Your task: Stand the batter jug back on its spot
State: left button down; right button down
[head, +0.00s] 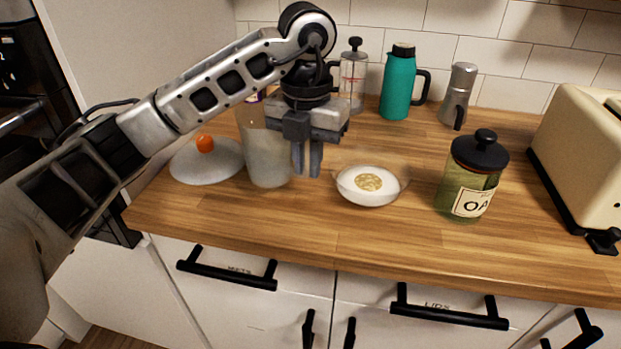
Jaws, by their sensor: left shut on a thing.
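The batter jug (268,160) is a tall, pale, see-through vessel, upright over the left part of the wooden counter. I cannot tell whether its base touches the wood. My left gripper (307,172) is at the jug's right side, fingers pointing down and close together, shut on the jug. The place of the grip, likely the handle, is hidden by the fingers. A clear glass bowl (347,190) with white contents and a tan patch on top stands just right of the gripper. My right gripper is not in view.
A pale lid with an orange knob (205,144) lies left of the jug. An oats jar (468,180) and a cream toaster (585,150) stand right. A French press (353,75), teal flask (397,85) and moka pot (458,95) stand behind. The front counter strip is clear.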

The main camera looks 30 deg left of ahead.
pick_arm(q)
jog(key=f, duration=0.1)
jog(key=w+f, duration=0.1)
jog(key=f, duration=0.1)
jog(key=f+p, duration=0.1)
jog(key=shift+w+f, duration=0.3)
jog(key=shift+f, duration=0.3)
jog(key=c, duration=1.4)
grip_release()
